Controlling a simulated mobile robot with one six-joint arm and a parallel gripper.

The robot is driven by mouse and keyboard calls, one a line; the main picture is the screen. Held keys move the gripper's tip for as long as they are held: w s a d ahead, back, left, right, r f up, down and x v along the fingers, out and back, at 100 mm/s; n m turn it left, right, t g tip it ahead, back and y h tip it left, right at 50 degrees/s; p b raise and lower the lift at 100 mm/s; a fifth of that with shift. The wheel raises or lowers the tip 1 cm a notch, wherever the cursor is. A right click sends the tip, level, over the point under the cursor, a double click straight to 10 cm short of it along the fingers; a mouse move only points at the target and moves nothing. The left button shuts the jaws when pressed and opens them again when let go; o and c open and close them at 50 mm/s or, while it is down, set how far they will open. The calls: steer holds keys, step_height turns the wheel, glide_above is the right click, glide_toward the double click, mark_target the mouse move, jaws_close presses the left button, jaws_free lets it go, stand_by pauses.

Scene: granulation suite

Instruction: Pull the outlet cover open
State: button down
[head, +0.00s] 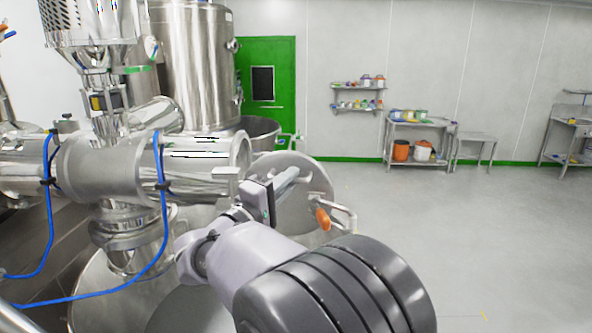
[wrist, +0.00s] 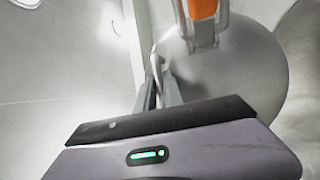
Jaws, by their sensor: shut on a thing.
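The outlet cover (head: 302,215) is a round, pale metal disc beside the end of the horizontal steel outlet pipe (head: 215,160). A bent metal handle with an orange grip (head: 322,218) is at its right edge. In the wrist view the cover (wrist: 240,75) fills the upper right, and the orange grip (wrist: 202,8) is at the top. My gripper (head: 290,180) reaches in front of the disc. In the wrist view my gripper (wrist: 158,88) is shut on a thin metal bar, apparently part of the cover's handle. The exact contact is partly hidden by the gripper body.
Steel vessels (head: 195,65) and pipework with blue hoses (head: 162,200) crowd the left. A green door (head: 268,85), a wall shelf (head: 355,108) and steel tables (head: 425,128) stand at the back. The floor (head: 480,240) on the right is clear.

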steer(key=shift+s+a+r+m+g+h, duration=0.1)
steer(key=shift+s+a+m+g+h, duration=0.35)
steer(key=shift+h, duration=0.35)
steer(key=shift+d, duration=0.1)
steer(key=c, duration=1.5)
jaws_free()
steer(key=v, duration=1.7)
steer(key=shift+s, duration=0.2)
